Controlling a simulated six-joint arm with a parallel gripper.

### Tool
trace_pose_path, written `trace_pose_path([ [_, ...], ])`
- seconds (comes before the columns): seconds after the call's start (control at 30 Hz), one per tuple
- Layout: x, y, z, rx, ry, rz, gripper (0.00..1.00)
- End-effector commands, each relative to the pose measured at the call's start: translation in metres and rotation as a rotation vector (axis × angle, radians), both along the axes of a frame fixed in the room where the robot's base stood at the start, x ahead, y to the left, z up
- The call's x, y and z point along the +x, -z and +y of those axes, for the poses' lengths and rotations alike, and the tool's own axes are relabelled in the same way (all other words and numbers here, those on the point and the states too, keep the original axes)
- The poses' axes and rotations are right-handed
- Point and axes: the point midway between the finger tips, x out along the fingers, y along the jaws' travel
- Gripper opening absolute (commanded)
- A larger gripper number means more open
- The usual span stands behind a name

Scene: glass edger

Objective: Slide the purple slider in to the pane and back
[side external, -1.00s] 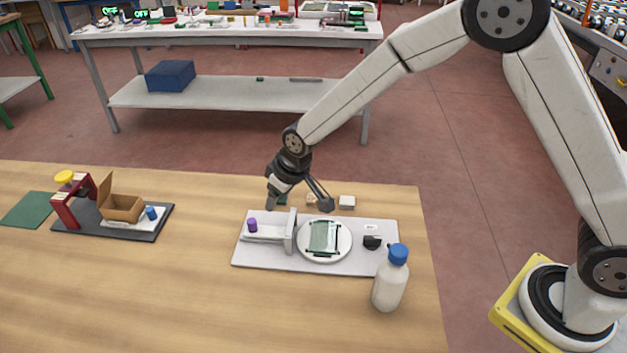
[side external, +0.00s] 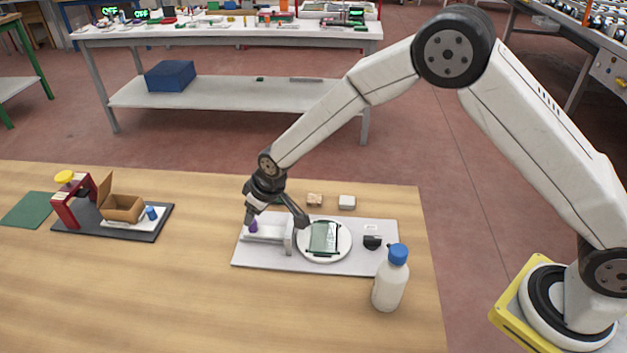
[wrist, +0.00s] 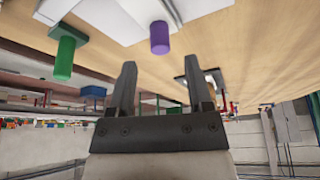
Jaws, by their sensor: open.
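The purple slider (side external: 253,227) is an upright purple knob at the left end of a white rail (side external: 262,238) on a pale baseplate (side external: 350,263). It also shows in the wrist view (wrist: 159,37), beyond my fingertips and between their lines. The greenish pane (side external: 323,238) lies on a round white disc (side external: 342,250), right of a white upright block (side external: 289,236). My gripper (side external: 275,219) is open and empty above the rail, its left finger close to the knob in the side view. I cannot tell whether that finger touches it.
A white bottle with a blue cap (side external: 390,280) stands at the plate's front right corner. Small blocks (side external: 346,202) lie behind the plate. A green peg (wrist: 64,58) shows in the wrist view. A red fixture with a cardboard box (side external: 122,208) stands far left.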

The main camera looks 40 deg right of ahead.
Motion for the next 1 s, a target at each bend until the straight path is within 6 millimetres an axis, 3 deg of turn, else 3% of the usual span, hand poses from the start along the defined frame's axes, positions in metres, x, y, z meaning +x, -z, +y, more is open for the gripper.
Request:
trace_pose_path([
  [0.4, 0.014, 0.037, 0.006, 0.0, 0.0, 0.001, 0.65],
  [0.87, 0.017, 0.044, 0.007, 0.0, 0.0, -0.001, 0.65],
  [0.9, 0.017, 0.044, 0.007, 0.0, 0.0, -0.001, 0.59],
  [1.0, 0.017, 0.044, 0.007, 0.0, 0.0, -0.001, 0.27],
])
